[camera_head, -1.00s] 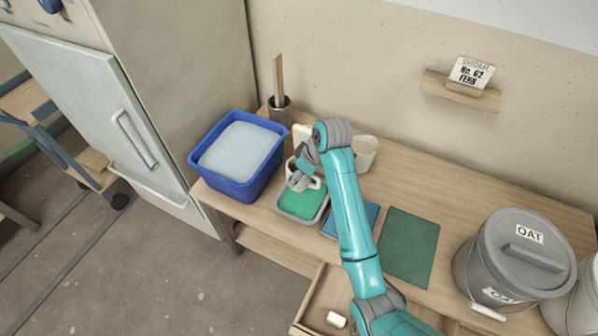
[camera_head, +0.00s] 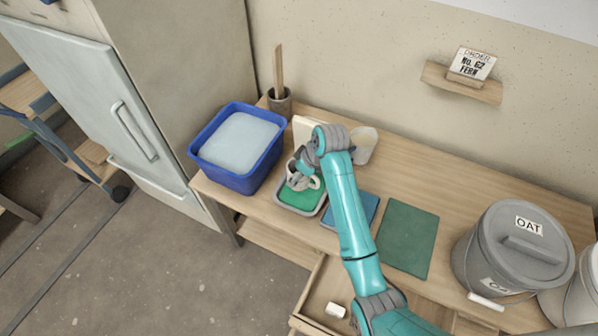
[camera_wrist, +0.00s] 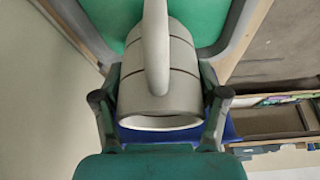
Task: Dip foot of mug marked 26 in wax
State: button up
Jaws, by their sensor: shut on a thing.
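My gripper (camera_head: 300,172) is shut on a pale grey mug (camera_head: 296,181) with a looped handle, over the grey tray (camera_head: 319,208) with a green surface (camera_head: 301,198). In the wrist view the two fingers of my gripper (camera_wrist: 160,100) hold the mug (camera_wrist: 178,85) from both sides. Its open rim faces the camera, and its far end points at the green surface (camera_wrist: 110,22). I cannot tell whether the foot touches that surface. No number is readable on the mug.
A blue tub (camera_head: 274,157) with pale content stands left of the tray. A blue mat (camera_head: 366,207) and a green mat (camera_head: 408,238) lie to the right. A light cup (camera_head: 364,145) stands behind my arm. Lidded OAT bucket (camera_head: 505,255) is at the right. A drawer (camera_head: 325,285) is open in front.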

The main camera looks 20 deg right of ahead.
jog(key=shift+f, duration=1.1)
dwell(0.7)
jog(key=shift+r, duration=0.1)
dwell(0.8)
jog(key=shift+r, duration=1.3)
jog(key=shift+r, duration=0.1)
dwell(0.6)
jog(key=shift+r, duration=2.15)
